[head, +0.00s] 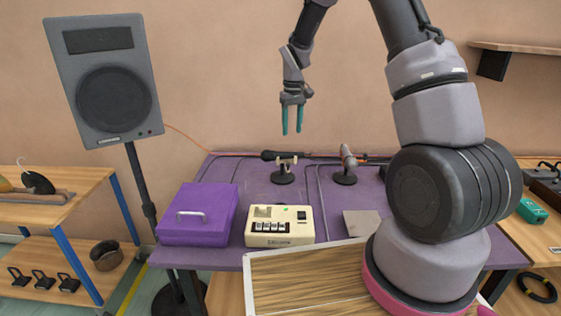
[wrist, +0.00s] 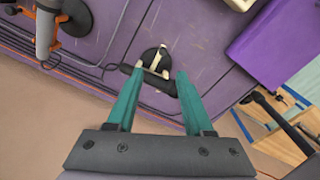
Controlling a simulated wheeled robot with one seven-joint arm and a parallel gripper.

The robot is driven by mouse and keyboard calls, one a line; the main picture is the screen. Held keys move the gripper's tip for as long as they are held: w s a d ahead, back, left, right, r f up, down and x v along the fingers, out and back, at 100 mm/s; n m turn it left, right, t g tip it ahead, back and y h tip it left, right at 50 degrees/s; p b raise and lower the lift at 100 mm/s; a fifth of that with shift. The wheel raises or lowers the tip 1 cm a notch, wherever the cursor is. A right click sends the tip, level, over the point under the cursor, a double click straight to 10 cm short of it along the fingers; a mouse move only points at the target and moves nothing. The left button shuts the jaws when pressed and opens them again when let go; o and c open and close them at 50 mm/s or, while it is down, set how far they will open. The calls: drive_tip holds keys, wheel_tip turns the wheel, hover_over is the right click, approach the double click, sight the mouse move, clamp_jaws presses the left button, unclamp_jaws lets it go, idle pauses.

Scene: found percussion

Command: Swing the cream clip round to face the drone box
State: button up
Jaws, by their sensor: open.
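The cream clip (head: 287,161) tops a short stand with a round black base (head: 282,178) on the purple table. A dark microphone (head: 268,155) lies level in it, pointing left. The wrist view also shows the clip (wrist: 153,61) and microphone (wrist: 152,79). The cream box with a row of switches (head: 280,227), which looks like the drone box, sits at the table's front. My gripper (head: 292,132) points down with its teal fingers apart and empty, above the clip. In the wrist view the clip and part of the microphone appear between the fingertips (wrist: 158,74).
A second stand with a grey microphone (head: 346,158) is to the right. A purple case (head: 197,214) is left of the cream box, and a grey plate (head: 362,223) is to its right. Cables (head: 320,190) cross the table. A speaker (head: 108,80) stands at left.

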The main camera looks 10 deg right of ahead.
sight(288, 163)
drive_tip(key=f, duration=0.9)
drive_tip(key=w+a+f, duration=0.1)
drive_tip(key=f, duration=0.3)
drive_tip(key=shift+f, duration=0.35)
clamp_jaws()
idle(0.9)
